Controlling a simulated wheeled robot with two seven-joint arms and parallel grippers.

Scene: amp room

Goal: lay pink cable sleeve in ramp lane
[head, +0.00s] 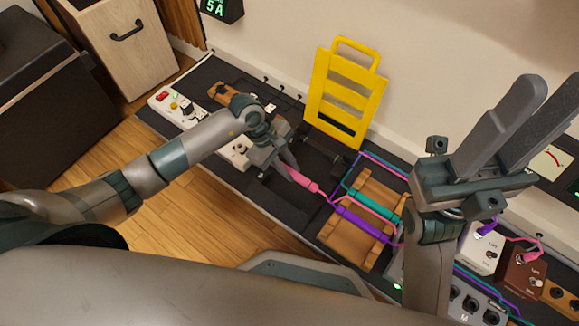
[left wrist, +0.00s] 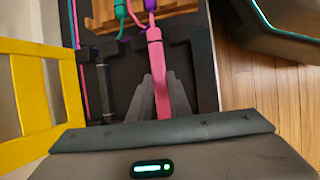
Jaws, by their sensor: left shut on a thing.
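My left gripper (head: 288,172) is shut on the pink cable sleeve (head: 301,180). In the left wrist view the pink sleeve (left wrist: 159,75) runs lengthwise between my two fingers (left wrist: 163,100). The sleeve is over the front part of the black ramp (head: 322,160), left of the wooden rack. I cannot tell whether it touches the ramp floor. The yellow ramp lid (head: 345,95) stands raised behind the ramp, against the wall. My right gripper (head: 525,110) is raised at the right, its fingers apart and empty.
The wooden rack (head: 340,243) holds a teal sleeve (head: 372,203) and a purple sleeve (head: 362,222). Coloured cables run right to pedals (head: 482,250). A white power strip (head: 175,108) and a wooden block (head: 226,94) lie left. Bare dark shelf (head: 283,208) shows in front.

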